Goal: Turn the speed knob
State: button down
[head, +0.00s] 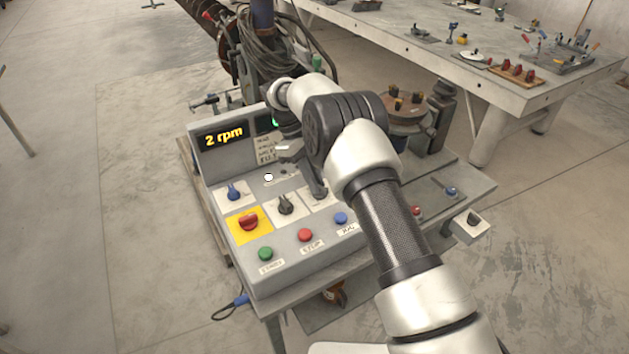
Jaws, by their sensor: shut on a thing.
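A light grey control box (218,178) stands on a metal table, its lit display (223,136) reading "2 rpm". My gripper (286,152) is low over the upper part of its sloped panel, beside the printed label. It is shut on what seems to be the speed knob, but the wrist and fingers hide the grip. Below it, a blue knob (233,191), a black knob (286,204) and a dark grey knob (318,188) sit on white plates. No knob label is readable enough to tell the speed knob by name.
A red knob on yellow (249,222) and green (265,253), red (305,235) and blue (341,218) buttons line the panel's front. Cables (283,45) and machinery stand behind. My arm covers the right side. A long workbench (440,65) is at back right.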

dwell(0.3)
jog(key=c, duration=1.8)
grip_release()
jog(key=shift+o, duration=0.2)
jog(key=v, duration=0.7)
jog(key=shift+r, duration=0.2)
jog(key=shift+w, duration=0.1)
